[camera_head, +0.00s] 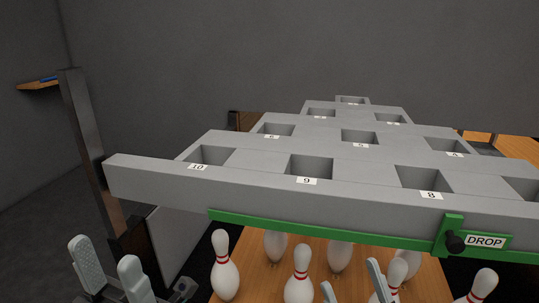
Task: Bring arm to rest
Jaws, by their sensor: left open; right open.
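My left gripper (103,252) is at the lower left, its two grey fingers apart with nothing between them. It is left of the nearest white pin (224,268). My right gripper (349,275) is at the bottom, right of centre. Its fingers are apart, and it shows in front of the pins and below the green bar (330,229). I cannot tell whether it touches a pin. The rest of both arms is mostly out of view.
A large grey rack (240,190) with numbered square pockets spans the middle and right above both grippers. Its green bar carries a black knob (455,242) and a DROP label (485,241). Several pins stand on the wooden lane (262,285). A dark post (88,140) rises at left.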

